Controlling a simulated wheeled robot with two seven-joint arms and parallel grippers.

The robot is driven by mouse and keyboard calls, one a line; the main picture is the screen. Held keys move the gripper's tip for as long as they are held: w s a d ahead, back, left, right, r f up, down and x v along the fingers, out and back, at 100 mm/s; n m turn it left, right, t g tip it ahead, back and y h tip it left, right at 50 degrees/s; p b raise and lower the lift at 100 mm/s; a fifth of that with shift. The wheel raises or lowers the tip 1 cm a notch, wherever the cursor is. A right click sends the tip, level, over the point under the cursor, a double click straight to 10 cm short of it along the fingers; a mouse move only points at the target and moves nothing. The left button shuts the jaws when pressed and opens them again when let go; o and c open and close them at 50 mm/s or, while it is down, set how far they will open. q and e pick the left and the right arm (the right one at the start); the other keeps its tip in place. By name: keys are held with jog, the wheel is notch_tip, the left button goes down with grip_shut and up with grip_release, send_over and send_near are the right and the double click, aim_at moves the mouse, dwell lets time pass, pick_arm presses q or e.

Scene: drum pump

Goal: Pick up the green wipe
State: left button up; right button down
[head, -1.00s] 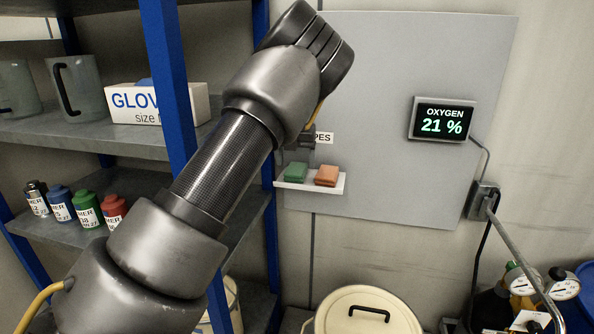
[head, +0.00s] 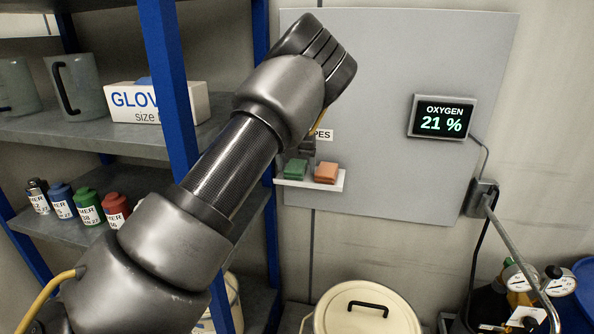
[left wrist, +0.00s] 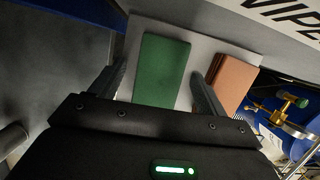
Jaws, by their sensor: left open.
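The green wipe (head: 295,168) lies folded on a small white wall ledge (head: 310,184), at the left of an orange wipe (head: 326,172). In the left wrist view the green wipe (left wrist: 163,70) lies between and just beyond the two black fingers of my open left gripper (left wrist: 160,88). The right finger points at the gap between the green and orange wipes. In the head view my left arm hides most of the gripper (head: 307,148), which shows just above the green wipe. I cannot tell whether the fingers touch it. My right gripper is out of view.
A blue-framed shelf (head: 174,95) with a glove box (head: 155,103) and several small bottles stands left of the ledge. An oxygen display (head: 441,118) hangs on the grey panel at right. A cream lidded drum (head: 350,318) stands below the ledge.

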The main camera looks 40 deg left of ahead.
pick_arm(q)
jog(key=c, duration=1)
